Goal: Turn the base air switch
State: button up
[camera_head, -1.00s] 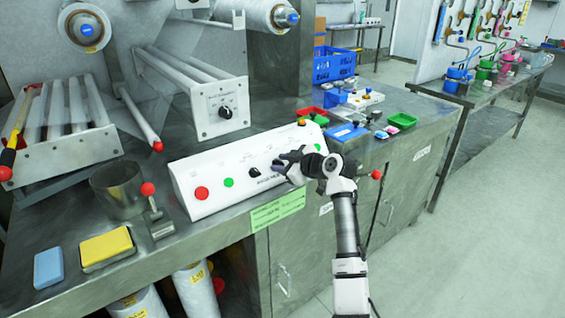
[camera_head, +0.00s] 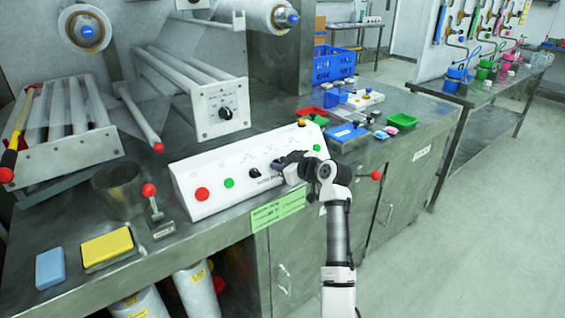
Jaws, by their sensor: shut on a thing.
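The white sloped control panel (camera_head: 215,199) sits along the front of the steel bench. It carries a red button (camera_head: 202,194), a green button (camera_head: 229,183) and a black knob (camera_head: 254,173) on its left part, all uncovered. My gripper (camera_head: 280,165) is at the panel face, right of that knob, with its fingers against the panel. It is shut on a switch there, which the fingers hide. I cannot read the labels to tell whether this is the base air switch.
A yellow sponge (camera_head: 107,246) and a blue block (camera_head: 49,267) lie at the bench's front left. A steel cup (camera_head: 119,192) and a red-knobbed lever (camera_head: 149,190) stand left of the panel. Red and green trays (camera_head: 374,115) lie behind my arm.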

jog(key=m+p, duration=0.1)
jog(key=m, duration=0.1)
jog(key=m+t+h+p, duration=0.1)
jog(key=m, duration=0.2)
jog(key=shift+a+r+p, duration=0.1)
jog(key=shift+r+p, duration=0.1)
jog(key=shift+p, duration=0.2)
jog(key=shift+m+h+p, duration=0.7)
jog(key=shift+m+p, duration=0.7)
jog(key=shift+m, duration=0.7)
jog(key=shift+f+m, duration=0.1)
jog(key=shift+m, duration=0.2)
jog(key=o, duration=0.6)
jog(key=shift+s, duration=0.15)
jog(key=b+v, duration=0.3)
jog(key=v, duration=1)
jog(key=shift+s, duration=0.4)
